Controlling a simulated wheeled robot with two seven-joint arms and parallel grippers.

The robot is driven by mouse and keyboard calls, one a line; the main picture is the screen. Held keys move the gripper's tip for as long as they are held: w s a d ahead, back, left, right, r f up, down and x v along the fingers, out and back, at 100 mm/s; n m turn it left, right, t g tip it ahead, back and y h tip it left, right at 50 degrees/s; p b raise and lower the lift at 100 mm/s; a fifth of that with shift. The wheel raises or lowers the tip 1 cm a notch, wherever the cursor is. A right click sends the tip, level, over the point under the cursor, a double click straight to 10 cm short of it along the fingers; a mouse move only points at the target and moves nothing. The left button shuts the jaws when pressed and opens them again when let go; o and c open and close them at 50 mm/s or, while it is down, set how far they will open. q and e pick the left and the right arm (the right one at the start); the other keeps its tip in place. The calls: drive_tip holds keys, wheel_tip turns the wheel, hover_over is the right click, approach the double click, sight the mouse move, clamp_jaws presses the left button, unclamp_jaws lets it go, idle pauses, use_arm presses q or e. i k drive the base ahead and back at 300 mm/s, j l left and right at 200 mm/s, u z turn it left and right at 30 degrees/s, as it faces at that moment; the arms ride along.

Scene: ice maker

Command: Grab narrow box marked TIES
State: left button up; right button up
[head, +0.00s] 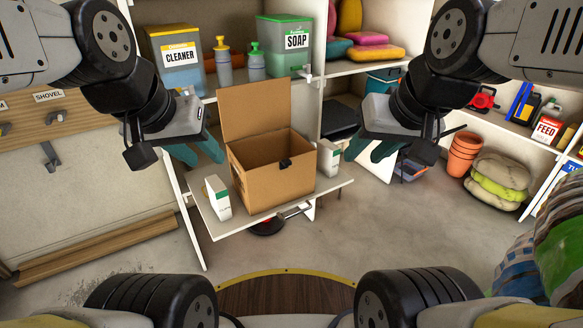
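Two small narrow white boxes with green show in the head view. One white box (217,197) stands at the left end of the pull-out shelf, left of an open cardboard box. The other white box (328,158) stands to the right of the cardboard box. Their print is too small to read, so I cannot tell which is marked TIES. My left gripper (204,158) is open and empty, above and behind the left white box. My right gripper (365,156) is open and empty, to the right of the right white box. Neither gripper visibly holds anything.
The open cardboard box (272,178) stands mid-shelf with its lid flap raised. The shelf (240,226) is narrow, with bare floor in front. CLEANER (178,60) and SOAP (285,45) containers stand on the upper shelf behind. Terracotta pots (463,153) stand at the right.

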sight(328, 154)
drive_tip(key=i+l, duration=0.25)
drive_tip(key=i, duration=0.2)
drive_tip(key=i+l+z, duration=0.1)
drive_tip(key=i+l, duration=0.15)
drive_tip(key=i, duration=0.25)
drive_tip(key=i+l, duration=0.2)
drive_tip(key=i, duration=0.25)
